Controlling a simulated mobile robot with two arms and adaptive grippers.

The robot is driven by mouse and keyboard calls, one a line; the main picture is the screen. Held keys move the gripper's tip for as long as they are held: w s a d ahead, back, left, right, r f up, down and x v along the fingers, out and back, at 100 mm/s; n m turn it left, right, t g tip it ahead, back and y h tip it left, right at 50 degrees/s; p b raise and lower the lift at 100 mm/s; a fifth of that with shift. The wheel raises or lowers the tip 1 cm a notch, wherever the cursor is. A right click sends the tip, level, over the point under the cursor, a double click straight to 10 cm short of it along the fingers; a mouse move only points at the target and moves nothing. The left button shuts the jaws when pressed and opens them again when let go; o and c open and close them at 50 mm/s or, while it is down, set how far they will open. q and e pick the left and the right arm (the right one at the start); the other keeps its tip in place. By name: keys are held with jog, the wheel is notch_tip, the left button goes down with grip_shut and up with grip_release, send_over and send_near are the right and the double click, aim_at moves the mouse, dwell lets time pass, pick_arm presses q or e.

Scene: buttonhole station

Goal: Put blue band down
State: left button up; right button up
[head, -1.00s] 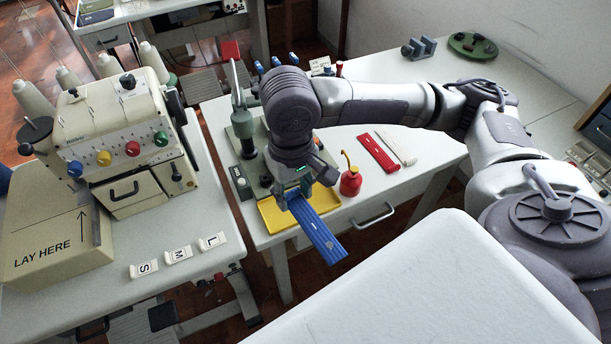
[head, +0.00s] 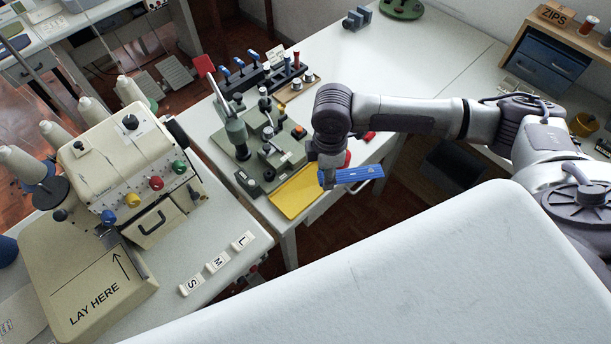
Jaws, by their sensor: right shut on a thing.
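My right gripper (head: 327,180) points down near the right end of the yellow tray (head: 292,197), by the front edge of the table. It is shut on the left end of the blue band (head: 362,174). The band is flat and long and sticks out to the right, roughly level, past the table's front edge. The held end is hidden by the fingers. I cannot tell the exact height above the table. My left gripper is not in view.
The green buttonhole machine (head: 262,150) stands behind the tray. A cream sewing machine (head: 130,165) with a "LAY HERE" box (head: 95,290) is at left. A red item (head: 367,136) is mostly hidden behind my arm. A white surface (head: 400,280) fills the front.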

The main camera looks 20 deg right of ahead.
jog(key=n+p, duration=0.1)
jog(key=d+n+p, duration=0.1)
jog(key=n, duration=0.1)
jog(key=d+n+p, duration=0.1)
jog(key=n, duration=0.1)
jog(key=shift+f, duration=0.35)
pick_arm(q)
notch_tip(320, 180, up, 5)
pick_arm(e)
jog(key=shift+f+n, duration=0.15)
jog(key=shift+n, duration=0.45)
jog(key=shift+f, duration=0.3)
jog(key=b, duration=1.1)
send_over(288, 202)
jog(key=d, duration=0.1)
jog(key=shift+n, duration=0.3)
jog(key=f, duration=0.7)
jog(key=shift+s+d, duration=0.1)
jog(key=shift+s, duration=0.1)
jog(key=shift+w+a+b, duration=0.15)
jog(key=shift+a+b, duration=0.2)
jog(key=shift+a, duration=0.15)
notch_tip(288, 202, down, 4)
jog(key=b, duration=0.5)
jog(key=shift+f, duration=0.1)
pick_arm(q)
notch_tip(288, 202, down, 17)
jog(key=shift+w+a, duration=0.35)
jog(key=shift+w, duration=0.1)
